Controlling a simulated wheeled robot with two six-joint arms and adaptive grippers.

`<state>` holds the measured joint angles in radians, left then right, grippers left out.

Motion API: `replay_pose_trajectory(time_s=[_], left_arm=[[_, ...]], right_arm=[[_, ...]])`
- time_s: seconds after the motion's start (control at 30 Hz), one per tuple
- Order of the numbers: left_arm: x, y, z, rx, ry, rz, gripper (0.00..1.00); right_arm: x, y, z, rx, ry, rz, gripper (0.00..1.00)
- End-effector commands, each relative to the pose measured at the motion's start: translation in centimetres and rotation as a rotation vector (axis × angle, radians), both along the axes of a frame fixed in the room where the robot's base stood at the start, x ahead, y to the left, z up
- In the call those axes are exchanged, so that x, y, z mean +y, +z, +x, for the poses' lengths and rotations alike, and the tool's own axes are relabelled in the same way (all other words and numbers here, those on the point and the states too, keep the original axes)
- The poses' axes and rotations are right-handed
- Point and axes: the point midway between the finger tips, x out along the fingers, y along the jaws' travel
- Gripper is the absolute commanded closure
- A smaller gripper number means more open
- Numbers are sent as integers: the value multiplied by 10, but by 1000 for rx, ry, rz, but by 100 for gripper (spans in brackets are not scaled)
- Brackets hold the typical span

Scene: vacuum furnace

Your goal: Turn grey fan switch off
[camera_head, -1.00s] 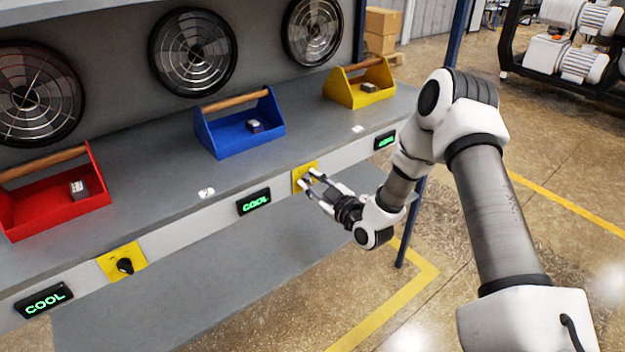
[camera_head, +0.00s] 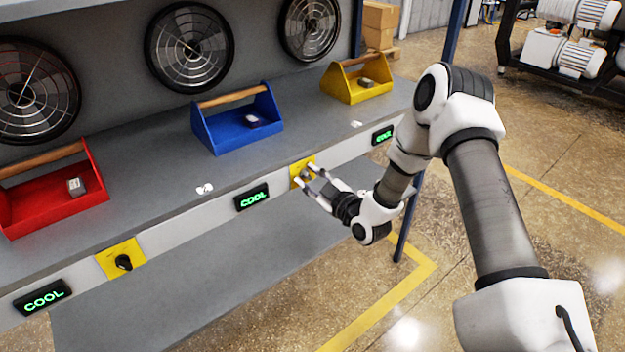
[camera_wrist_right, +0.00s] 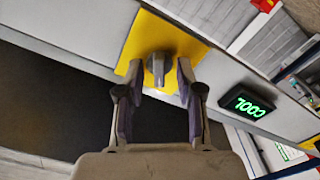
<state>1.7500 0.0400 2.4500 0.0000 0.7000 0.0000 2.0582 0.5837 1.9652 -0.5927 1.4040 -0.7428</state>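The grey fan switch (camera_wrist_right: 158,68) is a knob on a yellow plate (camera_wrist_right: 172,38) in the right wrist view. In the head view its yellow plate (camera_head: 302,166) sits on the shelf's front edge, partly covered by the fingers. My right gripper (camera_head: 306,175) is open at this plate. In the wrist view its two fingers stand on either side of the grey knob, with a visible gap to each side. A display reading COOL (camera_head: 252,197) is just left of the plate in the head view. My left gripper is not in view.
A second yellow plate with a black knob (camera_head: 123,262) and a COOL display (camera_head: 43,297) are at lower left. Red (camera_head: 60,208), blue (camera_head: 240,135) and yellow (camera_head: 350,92) toolboxes stand on the shelf below three round fans (camera_head: 188,48). A blue post (camera_head: 408,225) stands near my right arm.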

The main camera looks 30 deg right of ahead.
Motion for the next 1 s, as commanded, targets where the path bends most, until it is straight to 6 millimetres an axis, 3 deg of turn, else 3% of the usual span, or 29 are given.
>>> replay_pose_trajectory(time_s=[0.17,0.4,0.53,0.7,1.0], left_arm=[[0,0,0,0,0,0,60],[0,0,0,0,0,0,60],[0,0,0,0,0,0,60],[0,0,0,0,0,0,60],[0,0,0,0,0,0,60]], right_arm=[[-3,0,-19,1,-4,5,64],[-9,-1,-82,2,-7,9,64],[-10,0,-105,1,-5,6,64],[-10,0,-118,1,-1,2,64],[-9,0,-119,1,1,0,64]])
